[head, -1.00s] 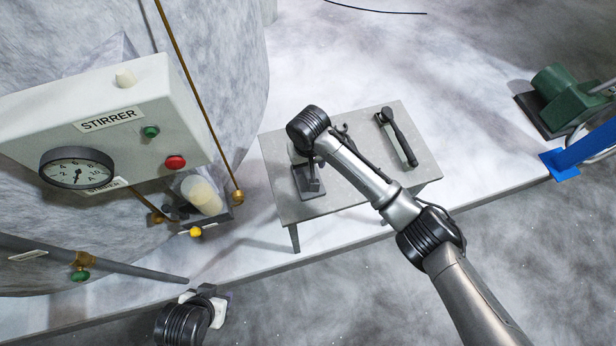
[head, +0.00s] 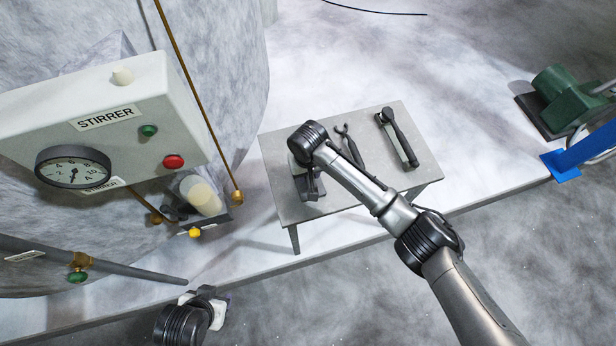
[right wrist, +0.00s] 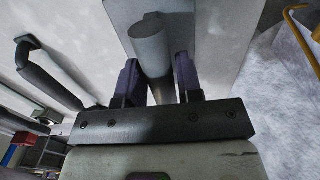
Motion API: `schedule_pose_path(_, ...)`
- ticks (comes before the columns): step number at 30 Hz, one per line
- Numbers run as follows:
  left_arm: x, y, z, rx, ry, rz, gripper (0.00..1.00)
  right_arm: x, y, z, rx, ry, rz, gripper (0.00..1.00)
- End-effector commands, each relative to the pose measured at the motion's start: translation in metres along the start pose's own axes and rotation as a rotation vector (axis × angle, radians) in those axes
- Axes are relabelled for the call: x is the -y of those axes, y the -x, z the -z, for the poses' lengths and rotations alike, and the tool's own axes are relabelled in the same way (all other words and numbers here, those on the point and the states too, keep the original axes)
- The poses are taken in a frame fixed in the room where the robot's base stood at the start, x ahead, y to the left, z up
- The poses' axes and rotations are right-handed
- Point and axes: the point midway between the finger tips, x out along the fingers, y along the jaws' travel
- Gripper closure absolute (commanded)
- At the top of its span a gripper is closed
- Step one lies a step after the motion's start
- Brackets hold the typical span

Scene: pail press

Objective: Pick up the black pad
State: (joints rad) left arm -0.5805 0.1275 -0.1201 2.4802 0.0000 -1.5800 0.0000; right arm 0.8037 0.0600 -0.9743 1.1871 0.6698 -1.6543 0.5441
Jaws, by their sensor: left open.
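The black pad (head: 310,195) lies at the left end of the small grey table, mostly hidden under my right gripper in the head view. In the right wrist view the pad (right wrist: 215,35) shows as a grey plate with a round upright handle (right wrist: 150,45). My right gripper (right wrist: 155,80) has its two dark fingers apart, one on each side of the handle, and contact is not clear. My left gripper (head: 208,300) is open and empty at the bottom left, in front of the platform edge and away from the table.
On the table (head: 375,190), a forked tool (head: 350,147) and a long black-handled tool (head: 398,138) lie right of the pad. A stirrer box (head: 110,120) with gauge and buttons juts out on the left. A green motor (head: 562,92) stands far right.

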Motion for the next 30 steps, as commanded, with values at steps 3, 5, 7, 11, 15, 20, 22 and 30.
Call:
schedule_pose_path(3, 0.0, 0.0, 0.0, 0.0, 0.0, 0.0, 0.46, 0.0, 0.0, 0.0, 0.0, 0.0, 0.0, 0.78)
schedule_pose_path(5, 0.0, 0.0, 0.0, 0.0, 0.0, 0.0, 0.46, 0.0, 0.0, 0.0, 0.0, 0.0, 0.0, 0.84)
schedule_pose_path(7, 0.0, 0.0, 0.0, 0.0, 0.0, 0.0, 0.46, 0.0, 0.0, 0.0, 0.0, 0.0, 0.0, 0.91)
schedule_pose_path(11, -0.001, 0.0, 0.0, 0.0, 0.002, -0.002, 0.46, 0.0, 0.0, 0.0, 0.0, 0.0, 0.0, 0.98)
schedule_pose_path(15, -0.002, 0.0, 0.001, -0.001, 0.007, -0.006, 0.46, 0.0, 0.001, 0.0, 0.0, 0.0, 0.0, 0.98)
schedule_pose_path(20, -0.004, 0.001, 0.001, -0.002, 0.012, -0.01, 0.46, 0.0, 0.005, 0.0, -0.001, 0.0, 0.0, 0.98)
schedule_pose_path(22, -0.004, 0.002, 0.002, -0.002, 0.013, -0.01, 0.46, 0.0, 0.011, 0.0, -0.001, 0.0, 0.0, 0.98)
schedule_pose_path(30, -0.003, 0.01, 0.004, -0.001, 0.011, -0.009, 0.46, -0.004, 0.048, -0.009, 0.001, 0.001, 0.001, 0.98)
